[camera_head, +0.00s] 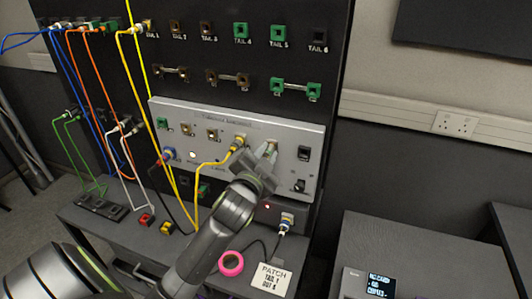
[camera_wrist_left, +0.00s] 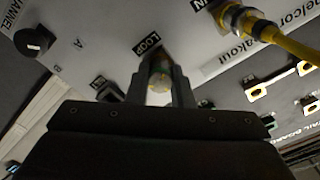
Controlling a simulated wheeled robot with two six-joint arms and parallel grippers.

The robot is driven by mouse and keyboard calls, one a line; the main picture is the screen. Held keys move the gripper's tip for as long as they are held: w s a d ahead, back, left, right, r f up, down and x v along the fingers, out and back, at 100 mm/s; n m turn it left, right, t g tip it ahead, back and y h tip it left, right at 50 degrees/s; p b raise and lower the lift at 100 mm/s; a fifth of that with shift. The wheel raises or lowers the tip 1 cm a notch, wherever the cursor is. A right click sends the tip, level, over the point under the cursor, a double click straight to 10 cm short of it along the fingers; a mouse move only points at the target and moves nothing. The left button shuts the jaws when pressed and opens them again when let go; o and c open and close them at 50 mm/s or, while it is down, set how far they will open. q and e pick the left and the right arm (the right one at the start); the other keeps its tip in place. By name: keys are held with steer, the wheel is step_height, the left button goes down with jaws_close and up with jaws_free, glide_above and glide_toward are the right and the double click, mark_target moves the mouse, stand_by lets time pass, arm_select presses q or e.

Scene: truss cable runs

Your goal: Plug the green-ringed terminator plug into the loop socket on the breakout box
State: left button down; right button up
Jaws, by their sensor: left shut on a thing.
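The breakout box (camera_head: 288,133) is a silver panel on the dark rack. My left gripper (camera_head: 266,158) is in front of it, just right of the yellow cable's plug (camera_head: 238,144). The plug points at the panel right below the LOOP label (camera_wrist_left: 147,43). The loop socket is hidden behind the plug, so I cannot tell how far the plug is in. My right gripper is not in view.
The yellow cable's plug sits in the IN socket (camera_wrist_left: 240,22) beside my gripper, and its yellow cable (camera_head: 197,185) hangs down to the left. A black knob (camera_wrist_left: 33,40) is on the panel. A pink tape roll (camera_head: 230,263) and a PATCH card (camera_head: 270,278) lie on the shelf below.

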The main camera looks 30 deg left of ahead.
arm_select(q)
steer(key=shift+r+m+p, duration=0.2)
steer(key=shift+m+p, duration=0.4)
steer(key=shift+m, duration=0.4)
steer(key=shift+r+m+p, duration=0.2)
steer(key=shift+m+p, duration=0.4)
steer(key=shift+w+m+p, duration=0.1)
steer(key=shift+m+p, duration=0.45)
steer(key=shift+m, duration=0.25)
